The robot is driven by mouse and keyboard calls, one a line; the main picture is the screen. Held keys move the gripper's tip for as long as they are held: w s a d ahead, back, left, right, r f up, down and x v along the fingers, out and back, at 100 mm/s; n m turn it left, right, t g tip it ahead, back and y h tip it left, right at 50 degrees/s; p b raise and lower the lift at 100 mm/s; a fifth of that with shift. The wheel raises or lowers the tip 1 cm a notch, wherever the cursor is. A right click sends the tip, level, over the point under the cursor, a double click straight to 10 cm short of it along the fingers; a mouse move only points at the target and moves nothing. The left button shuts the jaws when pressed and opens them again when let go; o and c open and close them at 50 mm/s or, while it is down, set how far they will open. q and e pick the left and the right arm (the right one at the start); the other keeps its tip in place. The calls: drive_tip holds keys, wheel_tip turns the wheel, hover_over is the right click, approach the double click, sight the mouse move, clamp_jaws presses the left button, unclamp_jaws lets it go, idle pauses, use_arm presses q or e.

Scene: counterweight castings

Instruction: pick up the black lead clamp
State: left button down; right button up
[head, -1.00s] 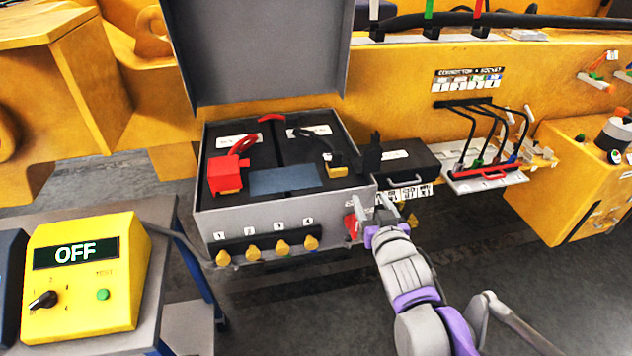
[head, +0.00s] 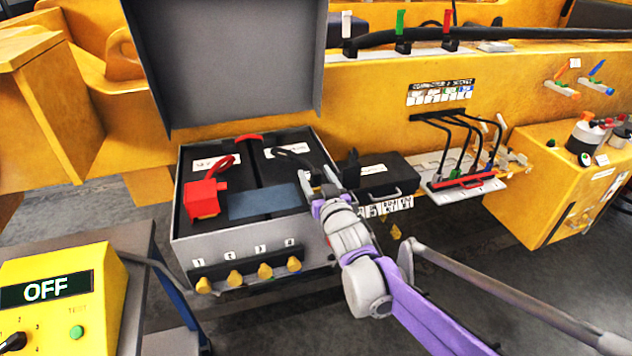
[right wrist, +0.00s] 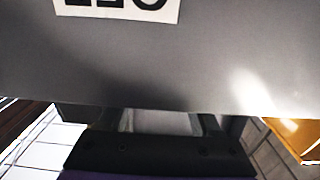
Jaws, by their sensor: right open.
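The open grey battery box (head: 215,250) stands left of centre in the head view. A dark upright block at its right edge, apparently the black lead clamp (head: 348,170), shows just right of my right gripper; a black lead (head: 292,158) curves toward it. My right gripper (head: 319,177) is open over the box's right side and hides part of the clamp and the box there. Whether it touches the clamp I cannot tell. In the right wrist view a grey surface (right wrist: 150,70) with a cut-off white label fills most of the picture. My left gripper is out of view.
A red clamp (head: 203,200) and a blue-grey plate (head: 262,202) lie in the box. Its raised lid (head: 230,60) stands behind. A black case (head: 385,180) is close on the right. A yellow OFF panel (head: 70,310) stands at lower left.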

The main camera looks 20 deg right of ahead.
drive_tip(key=shift+w+a, duration=0.1)
drive_tip(key=shift+w, duration=1.45)
drive_tip(key=shift+s, duration=0.1)
drive_tip(key=shift+c, duration=0.6)
clamp_jaws()
